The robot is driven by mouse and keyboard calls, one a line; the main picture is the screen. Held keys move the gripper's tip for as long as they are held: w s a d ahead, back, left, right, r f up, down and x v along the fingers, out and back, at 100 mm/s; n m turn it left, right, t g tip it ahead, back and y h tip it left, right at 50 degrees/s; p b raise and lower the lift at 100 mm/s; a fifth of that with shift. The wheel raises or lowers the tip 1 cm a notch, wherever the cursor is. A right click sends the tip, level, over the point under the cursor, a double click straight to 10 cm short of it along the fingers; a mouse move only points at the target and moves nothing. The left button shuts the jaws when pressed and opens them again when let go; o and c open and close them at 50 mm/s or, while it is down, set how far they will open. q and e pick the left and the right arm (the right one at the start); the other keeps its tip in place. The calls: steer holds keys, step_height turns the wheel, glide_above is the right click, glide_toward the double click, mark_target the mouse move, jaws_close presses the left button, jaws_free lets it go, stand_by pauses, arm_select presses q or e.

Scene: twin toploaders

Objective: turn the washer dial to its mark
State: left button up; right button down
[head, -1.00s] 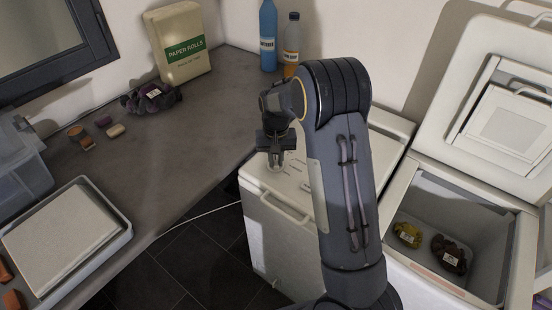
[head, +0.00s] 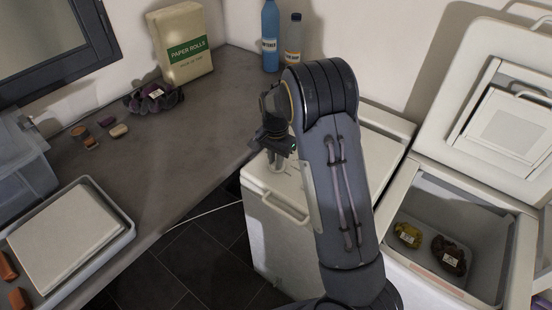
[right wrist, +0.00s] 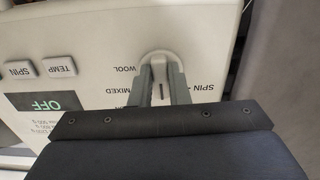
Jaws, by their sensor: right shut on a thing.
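The washer (head: 275,235) is the white toploader with its lid shut, in the middle of the head view. My right gripper (head: 276,165) reaches down to the panel at its left end. In the right wrist view the pale dial (right wrist: 157,58) sits between the fingers of my right gripper (right wrist: 160,76), which is shut on it. The panel's labels WOOL, MIXED and SPIN appear upside down around the dial. A short dark line shows between the fingers; I cannot tell which mark it meets. The panel display (right wrist: 45,104) reads OFF. My left gripper is not in view.
A second toploader (head: 518,225) stands open at the right, with yellow and dark bundles inside. A grey counter (head: 190,135) runs along the left, holding a paper rolls pack (head: 182,45), two bottles and a tray (head: 128,236). Dark floor lies between.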

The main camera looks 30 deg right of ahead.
steer(key=shift+m, duration=0.3)
steer(key=c, duration=1.4)
jaws_free()
steer(key=shift+r, duration=0.15)
step_height(320, 180, up, 7)
steer(key=shift+r+b, duration=0.2)
steer(key=shift+b, duration=0.15)
steer(key=shift+r, duration=0.1)
